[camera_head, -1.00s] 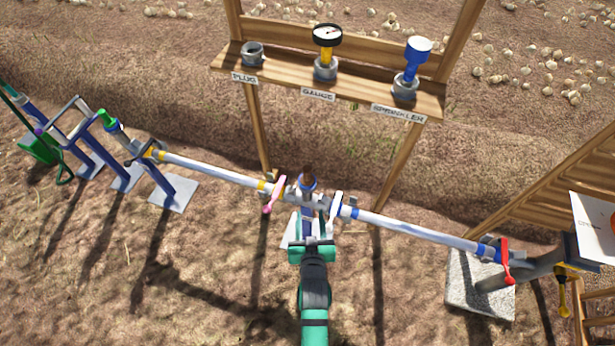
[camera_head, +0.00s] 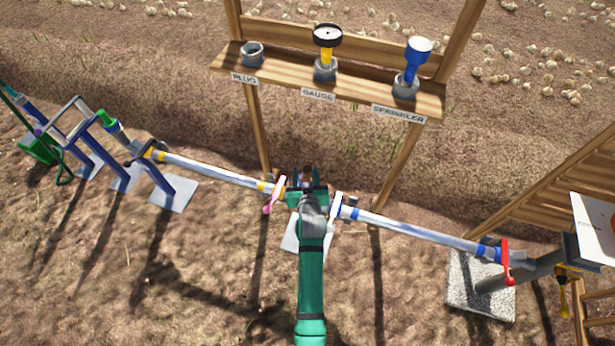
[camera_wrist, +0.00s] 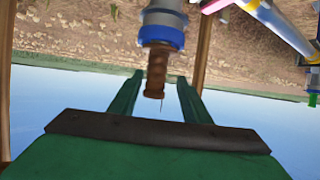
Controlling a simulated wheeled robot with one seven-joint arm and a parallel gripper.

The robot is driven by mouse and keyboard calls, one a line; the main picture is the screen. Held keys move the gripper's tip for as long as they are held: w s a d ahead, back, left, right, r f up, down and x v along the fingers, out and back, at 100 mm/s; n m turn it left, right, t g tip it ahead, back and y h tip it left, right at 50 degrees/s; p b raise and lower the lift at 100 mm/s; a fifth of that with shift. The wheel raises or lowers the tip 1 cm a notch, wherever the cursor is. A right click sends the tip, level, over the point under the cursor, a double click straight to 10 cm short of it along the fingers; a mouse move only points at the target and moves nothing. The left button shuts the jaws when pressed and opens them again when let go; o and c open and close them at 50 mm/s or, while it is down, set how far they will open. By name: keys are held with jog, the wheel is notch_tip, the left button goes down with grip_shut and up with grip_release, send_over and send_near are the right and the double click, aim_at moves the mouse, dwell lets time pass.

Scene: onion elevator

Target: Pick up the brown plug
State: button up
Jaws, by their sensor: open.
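The brown plug (camera_wrist: 156,70) is a ribbed stub below a blue collar (camera_wrist: 162,37) on a grey pipe end in the wrist view, where the scene appears upside down. My green gripper (camera_wrist: 160,76) is open, with one finger on each side of the plug's outer end. I see gaps between the plug and both fingers. In the head view my gripper (camera_head: 308,174) is at the middle pipe junction and hides most of the plug.
A pink-handled valve (camera_head: 274,195) is close on the left and a white-blue lever (camera_head: 337,205) on the right. Behind stands a wooden shelf (camera_head: 285,78) with an empty holder labelled PLUG (camera_head: 252,53), a gauge (camera_head: 327,38) and a blue sprinkler (camera_head: 417,55).

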jog(key=shift+d+f+x, duration=0.1)
jog(key=shift+d+x, duration=0.1)
jog(key=shift+x, duration=1.1)
jog(key=shift+d+f+x, duration=0.15)
jog(key=shift+d+x, duration=0.05)
jog(key=shift+x, duration=1.15)
jog(key=shift+s+a, duration=0.1)
jog(key=shift+s, duration=0.1)
jog(key=shift+c, duration=1.2)
grip_shut()
